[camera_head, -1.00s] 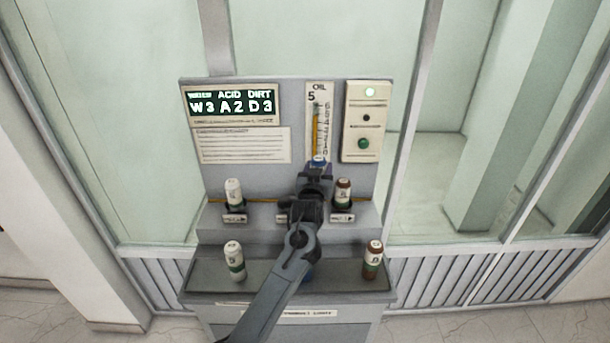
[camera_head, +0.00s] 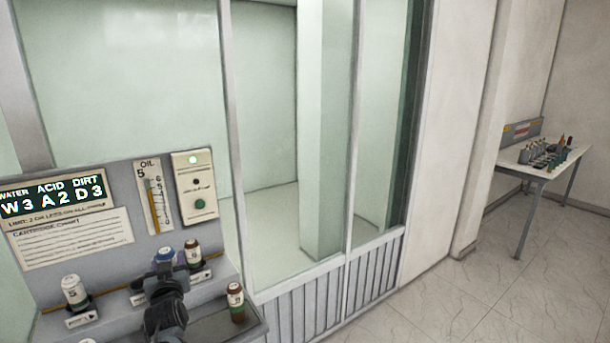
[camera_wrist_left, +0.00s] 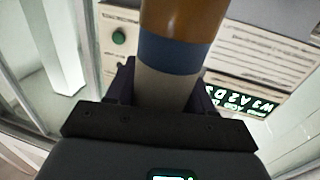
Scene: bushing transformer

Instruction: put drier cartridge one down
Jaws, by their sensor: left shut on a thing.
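My left gripper (camera_head: 166,272) is shut on a cartridge with a blue band (camera_wrist_left: 175,55), in front of the middle of the grey cabinet (camera_head: 105,160). In the left wrist view the cartridge is amber-brown above the band and pale below, between my fingers. In the head view only its blue top (camera_head: 165,254) shows above my gripper. Its number is hidden, and I cannot tell whether its lower end touches the shelf. My right gripper is not in view.
The display (camera_head: 52,196) reads W3 A2 D3. A table (camera_head: 545,158) with several small items stands far right, with clear floor before it.

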